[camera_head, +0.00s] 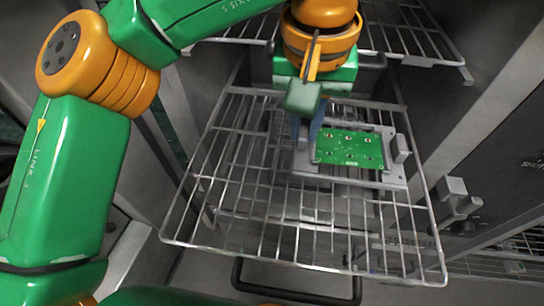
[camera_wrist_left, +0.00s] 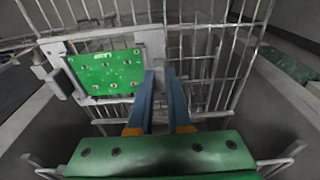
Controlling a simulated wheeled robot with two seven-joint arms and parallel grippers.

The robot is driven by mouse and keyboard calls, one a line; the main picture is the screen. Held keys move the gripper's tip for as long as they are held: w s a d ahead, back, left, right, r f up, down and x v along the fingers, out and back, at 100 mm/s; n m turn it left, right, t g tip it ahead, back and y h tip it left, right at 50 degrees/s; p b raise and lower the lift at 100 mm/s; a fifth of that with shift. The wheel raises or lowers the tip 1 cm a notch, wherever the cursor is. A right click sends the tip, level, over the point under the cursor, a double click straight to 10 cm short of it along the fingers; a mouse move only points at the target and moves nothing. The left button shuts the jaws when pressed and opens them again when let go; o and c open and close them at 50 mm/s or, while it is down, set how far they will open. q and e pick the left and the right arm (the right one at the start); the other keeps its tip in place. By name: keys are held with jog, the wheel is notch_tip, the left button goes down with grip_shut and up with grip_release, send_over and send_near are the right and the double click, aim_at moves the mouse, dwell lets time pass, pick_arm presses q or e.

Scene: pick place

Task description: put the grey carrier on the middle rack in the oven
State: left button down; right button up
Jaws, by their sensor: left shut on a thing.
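The grey carrier (camera_head: 394,178) is a flat plate holding a green circuit board (camera_head: 348,148). It lies over the pulled-out wire rack (camera_head: 215,205), towards its back right; I cannot tell whether it rests on the wires or hangs just above. My left gripper (camera_head: 305,133) comes down from above with its blue fingers shut on the carrier's left edge. In the left wrist view, the fingers (camera_wrist_left: 164,80) close at the edge of the carrier (camera_wrist_left: 152,42), beside the board (camera_wrist_left: 107,72). My right gripper is not in view.
Another wire rack (camera_head: 420,42) sits higher up at the back. Grey oven walls (camera_head: 460,90) stand close on both sides. A latch (camera_head: 460,200) juts out at the right, and a black handle (camera_head: 300,296) lies below the rack's front. The rack's front half is bare.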

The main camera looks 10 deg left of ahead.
pick_arm(q)
jog(key=a+f, duration=0.2)
jog(key=w+a+f, duration=0.1)
jog(key=a+f, duration=0.2)
jog(key=shift+f, duration=0.25)
notch_tip(320, 180, down, 3)
jog(key=shift+a+p, duration=0.15)
jog(key=shift+p, duration=0.3)
jog(key=shift+w+f, duration=0.15)
jog(key=shift+f, duration=0.2)
jog(key=shift+f, duration=0.1)
jog(key=c, duration=0.8)
grip_release()
jog(key=shift+c, duration=0.2)
notch_tip(320, 180, up, 12)
jog(key=s, duration=0.1)
jog(key=shift+s, duration=0.35)
